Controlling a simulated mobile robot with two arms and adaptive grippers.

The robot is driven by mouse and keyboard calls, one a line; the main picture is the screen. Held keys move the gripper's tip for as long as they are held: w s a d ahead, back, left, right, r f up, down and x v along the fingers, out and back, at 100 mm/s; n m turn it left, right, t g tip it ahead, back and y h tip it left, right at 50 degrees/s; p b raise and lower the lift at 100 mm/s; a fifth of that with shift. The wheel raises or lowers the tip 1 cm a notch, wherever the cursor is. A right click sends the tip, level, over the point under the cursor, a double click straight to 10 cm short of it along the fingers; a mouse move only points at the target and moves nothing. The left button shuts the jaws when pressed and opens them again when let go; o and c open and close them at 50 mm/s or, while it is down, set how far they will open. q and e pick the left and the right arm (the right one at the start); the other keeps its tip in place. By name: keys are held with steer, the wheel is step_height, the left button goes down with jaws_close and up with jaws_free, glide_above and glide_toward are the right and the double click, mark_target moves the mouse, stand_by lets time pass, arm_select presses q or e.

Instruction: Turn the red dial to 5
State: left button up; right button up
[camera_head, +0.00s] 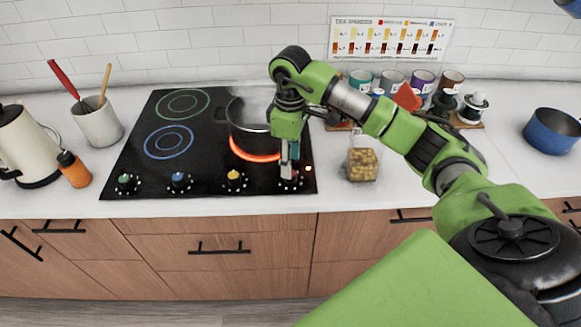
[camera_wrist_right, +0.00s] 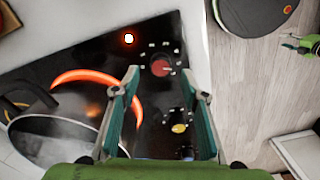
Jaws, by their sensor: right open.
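The red dial (camera_wrist_right: 161,67) sits on the black cooktop (camera_head: 205,150), with white marks around it too small to read. In the right wrist view it lies between my two open fingertips. My right gripper (camera_head: 289,170) points down over the dial at the cooktop's front right and hides most of it in the head view; it also shows in the right wrist view (camera_wrist_right: 160,80). I cannot tell whether the fingers touch the dial. My left gripper is not in view.
A steaming pot (camera_head: 249,135) stands on the glowing burner (camera_head: 255,154), close behind the gripper. A yellow dial (camera_head: 234,177), a blue dial (camera_head: 179,180) and a green dial (camera_head: 125,183) line the front left. A filled jar (camera_head: 363,163) stands right of the cooktop.

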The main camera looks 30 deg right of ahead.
steer(key=shift+r, duration=1.95)
